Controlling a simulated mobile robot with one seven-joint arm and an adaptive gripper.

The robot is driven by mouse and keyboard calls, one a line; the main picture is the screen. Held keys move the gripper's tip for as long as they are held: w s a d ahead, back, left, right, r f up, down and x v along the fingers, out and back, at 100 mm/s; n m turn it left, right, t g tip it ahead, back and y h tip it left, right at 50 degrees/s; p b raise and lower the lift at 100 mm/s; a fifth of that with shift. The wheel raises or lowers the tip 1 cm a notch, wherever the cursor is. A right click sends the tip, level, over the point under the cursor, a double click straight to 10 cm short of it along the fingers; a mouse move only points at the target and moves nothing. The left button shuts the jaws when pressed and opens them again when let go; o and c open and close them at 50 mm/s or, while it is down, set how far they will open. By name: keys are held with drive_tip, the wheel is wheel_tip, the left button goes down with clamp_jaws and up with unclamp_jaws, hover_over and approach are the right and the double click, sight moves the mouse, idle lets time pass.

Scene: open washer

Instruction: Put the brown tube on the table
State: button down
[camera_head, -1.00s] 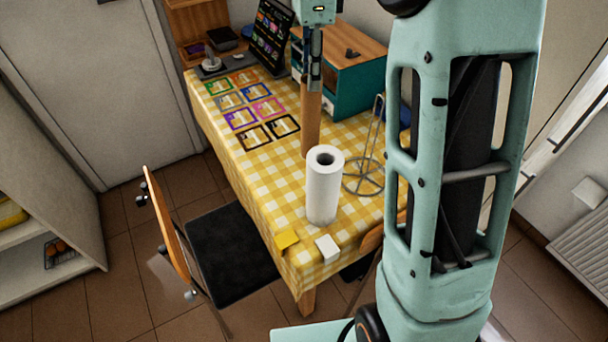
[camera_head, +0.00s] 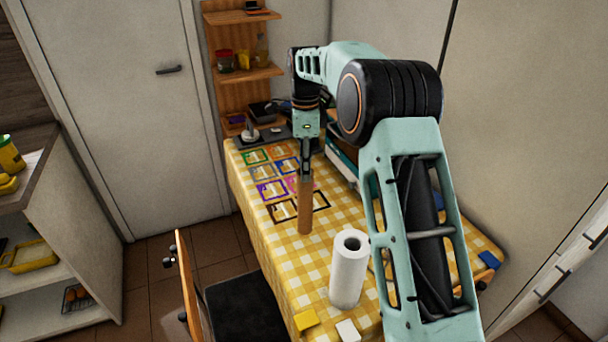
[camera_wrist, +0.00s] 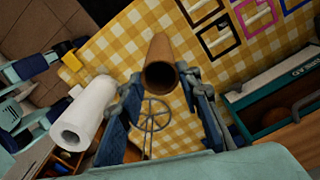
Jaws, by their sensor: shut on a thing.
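The brown tube (camera_head: 305,206) hangs upright below my gripper (camera_head: 306,170) in the head view, over the yellow checked table (camera_head: 277,243). My gripper is shut on the tube's upper end. In the wrist view the tube (camera_wrist: 161,66) shows its open round end between the fingers of my gripper (camera_wrist: 163,84), with the checked cloth behind it. I cannot tell for sure whether the tube's lower end touches the cloth.
A white paper roll (camera_head: 348,270) stands on the table nearer to me. Coloured frames (camera_head: 270,188) lie farther back. A yellow block (camera_head: 306,319) and a white block (camera_head: 347,330) lie at the near edge. A wire stand (camera_wrist: 154,114) and a teal box (camera_wrist: 276,98) are close by.

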drive_tip(key=shift+w+a+f, duration=0.1)
drive_tip(key=shift+f, duration=0.85)
drive_tip(key=shift+w+a+f, duration=0.1)
drive_tip(key=shift+f, duration=0.8)
drive_tip(key=shift+f, duration=0.15)
drive_tip(key=c, duration=1.4)
unclamp_jaws()
wheel_tip(320, 180, up, 12)
drive_tip(key=shift+r+p, duration=0.2)
drive_tip(key=shift+p, duration=0.1)
